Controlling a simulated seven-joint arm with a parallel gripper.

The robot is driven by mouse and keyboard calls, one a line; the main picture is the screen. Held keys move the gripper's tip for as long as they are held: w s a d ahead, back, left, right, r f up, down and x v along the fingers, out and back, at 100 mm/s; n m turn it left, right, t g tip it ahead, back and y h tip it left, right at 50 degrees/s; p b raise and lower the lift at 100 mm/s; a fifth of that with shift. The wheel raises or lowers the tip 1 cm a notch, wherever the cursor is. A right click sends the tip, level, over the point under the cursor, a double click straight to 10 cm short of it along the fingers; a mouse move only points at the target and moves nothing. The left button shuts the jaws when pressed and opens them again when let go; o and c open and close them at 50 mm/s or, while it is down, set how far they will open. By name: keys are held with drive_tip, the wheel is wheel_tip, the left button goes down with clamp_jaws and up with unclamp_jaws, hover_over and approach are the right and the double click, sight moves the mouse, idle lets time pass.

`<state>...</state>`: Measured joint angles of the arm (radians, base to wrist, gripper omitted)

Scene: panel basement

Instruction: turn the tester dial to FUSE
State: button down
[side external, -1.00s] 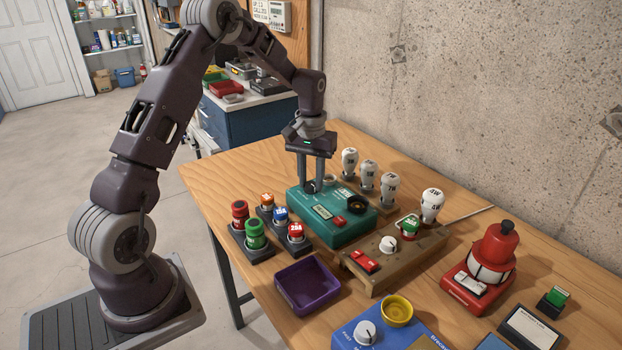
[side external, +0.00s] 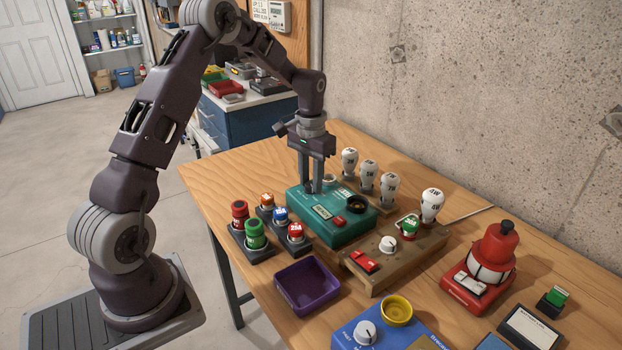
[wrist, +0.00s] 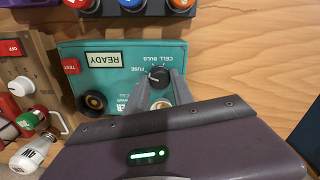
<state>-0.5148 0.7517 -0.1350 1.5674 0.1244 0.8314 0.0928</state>
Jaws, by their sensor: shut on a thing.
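The teal tester (side external: 333,228) sits on the wooden table and also shows in the wrist view (wrist: 95,58). Its small black dial (wrist: 158,75) stands near the printed words FUSE, CELL and BULB. A white mark shows on the dial and seems to lie toward the FUSE side, but it is too small to be sure. My gripper (side external: 312,189) points down over the tester's far left part, shut on the dial; its fingers also show in the wrist view (wrist: 160,84). In the side view the fingers hide the dial. The tester's display (wrist: 104,59) reads READY.
Red, green and other colored fuses (side external: 254,234) stand in holders left of the tester. White bulbs (side external: 368,176) stand behind it. A wooden board with switch and knob (side external: 388,244) is close on its right. A purple tray (side external: 308,286) lies in front.

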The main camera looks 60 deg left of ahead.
sight(311, 184)
drive_tip(key=c, duration=1.1)
unclamp_jaws()
wheel_tip(311, 184, up, 7)
drive_tip(key=shift+f, duration=0.1)
drive_tip(key=shift+d+r, duration=0.1)
drive_tip(key=shift+r, duration=0.2)
drive_tip(key=s+d+r+m+t+y, duration=0.1)
drive_tip(key=s+d+r+m+t, duration=0.15)
drive_tip(key=s+d+r, duration=0.95)
drive_tip(key=s+d+t, duration=0.1)
drive_tip(key=s+d, duration=0.2)
drive_tip(key=s, duration=0.4)
drive_tip(key=s+d+t+h, duration=0.1)
drive_tip(key=s+d+t, duration=0.1)
drive_tip(key=s, duration=0.6)
drive_tip(key=shift+s+d, duration=0.2)
drive_tip(key=shift+d, duration=0.7)
